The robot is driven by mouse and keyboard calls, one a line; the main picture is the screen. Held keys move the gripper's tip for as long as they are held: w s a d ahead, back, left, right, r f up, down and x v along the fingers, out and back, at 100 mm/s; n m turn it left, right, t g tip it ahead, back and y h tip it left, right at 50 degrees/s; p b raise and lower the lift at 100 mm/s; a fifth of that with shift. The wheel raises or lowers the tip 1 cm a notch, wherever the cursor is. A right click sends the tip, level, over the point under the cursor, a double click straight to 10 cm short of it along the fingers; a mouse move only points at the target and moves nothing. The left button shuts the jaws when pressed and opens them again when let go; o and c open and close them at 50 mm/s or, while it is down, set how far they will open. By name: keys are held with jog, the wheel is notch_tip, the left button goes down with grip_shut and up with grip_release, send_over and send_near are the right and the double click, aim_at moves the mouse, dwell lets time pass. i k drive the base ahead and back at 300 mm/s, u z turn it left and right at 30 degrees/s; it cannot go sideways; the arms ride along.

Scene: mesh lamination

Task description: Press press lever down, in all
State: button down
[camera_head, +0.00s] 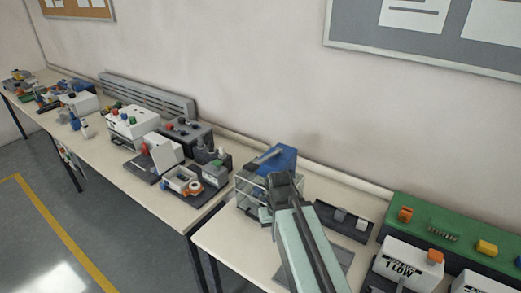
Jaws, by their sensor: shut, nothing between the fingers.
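A small machine with a blue top (284,156) and a light open frame (247,192) stands near the left end of the nearer table. A grey bar (266,154), which looks like the press lever, slants out from the blue top to the left. My gripper (284,177) is dark and shut, with nothing in it. It is in front of the machine and overlaps its right side in the picture. I cannot tell whether it touches the bar. My arm hides the machine's lower right part.
A green board (456,236) and white boxes (410,261) stand farther right. A second table (120,182) at left holds several devices, with a gap between the tables. The wall is close behind.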

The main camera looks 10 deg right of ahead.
aim_at(251, 167)
jog(key=k, duration=1.3)
jog(key=u, duration=0.15)
jog(key=i, duration=0.6)
jog(key=u, duration=0.75)
jog(key=i, duration=1)
jog(key=u, duration=0.15)
